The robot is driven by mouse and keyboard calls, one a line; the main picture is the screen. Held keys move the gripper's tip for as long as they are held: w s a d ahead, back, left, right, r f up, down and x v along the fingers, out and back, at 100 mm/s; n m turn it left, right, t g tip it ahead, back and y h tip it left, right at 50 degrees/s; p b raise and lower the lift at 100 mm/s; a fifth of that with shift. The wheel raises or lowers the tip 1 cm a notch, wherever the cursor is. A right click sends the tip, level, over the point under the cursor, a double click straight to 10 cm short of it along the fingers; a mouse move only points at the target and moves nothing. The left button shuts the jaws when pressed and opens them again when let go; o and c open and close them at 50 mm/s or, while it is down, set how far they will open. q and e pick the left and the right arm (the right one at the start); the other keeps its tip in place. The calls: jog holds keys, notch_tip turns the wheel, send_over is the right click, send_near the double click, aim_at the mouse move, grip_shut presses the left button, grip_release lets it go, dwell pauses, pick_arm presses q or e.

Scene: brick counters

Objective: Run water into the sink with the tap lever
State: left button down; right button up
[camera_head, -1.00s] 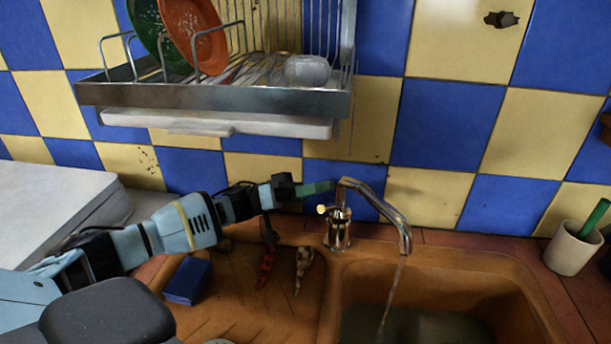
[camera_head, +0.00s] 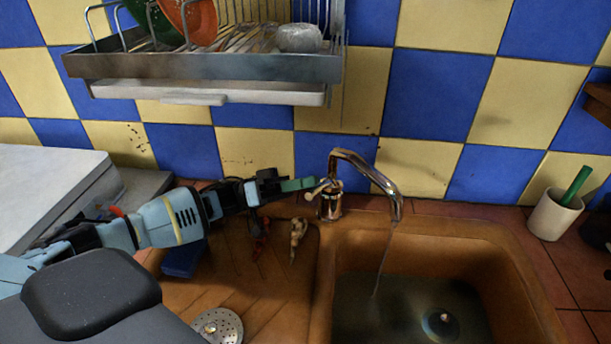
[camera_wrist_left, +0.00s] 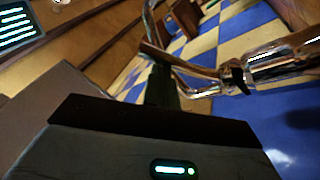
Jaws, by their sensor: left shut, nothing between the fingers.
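The chrome tap (camera_head: 330,205) stands at the back rim of the sink (camera_head: 325,290), its spout curving right. A thin stream of water (camera_head: 382,262) falls from the spout into the basin. The small tap lever (camera_head: 315,192) sticks out on the tap's left side. My left gripper (camera_head: 302,184) is shut and empty, its green fingertips right beside the lever; I cannot tell whether they touch. In the left wrist view the dark green fingers (camera_wrist_left: 161,88) point at the chrome tap (camera_wrist_left: 275,62). My right gripper is not in view.
A dish rack (camera_head: 210,72) hangs on the wall above my left arm. A blue sponge (camera_head: 183,260) and small red and pale objects lie on the drainboard (camera_head: 265,300). A white cup (camera_head: 553,215) stands right of the sink. A drain (camera_head: 440,322) shows in the basin.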

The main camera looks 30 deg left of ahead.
pick_arm(q)
jog(key=s+d+r, duration=0.2)
jog(key=s+d, duration=0.2)
jog(key=s, duration=0.3)
jog(key=s+d+r+p, duration=0.1)
jog(key=s+d+r, duration=0.2)
jog(key=s, duration=0.3)
jog(key=shift+s+d, duration=0.35)
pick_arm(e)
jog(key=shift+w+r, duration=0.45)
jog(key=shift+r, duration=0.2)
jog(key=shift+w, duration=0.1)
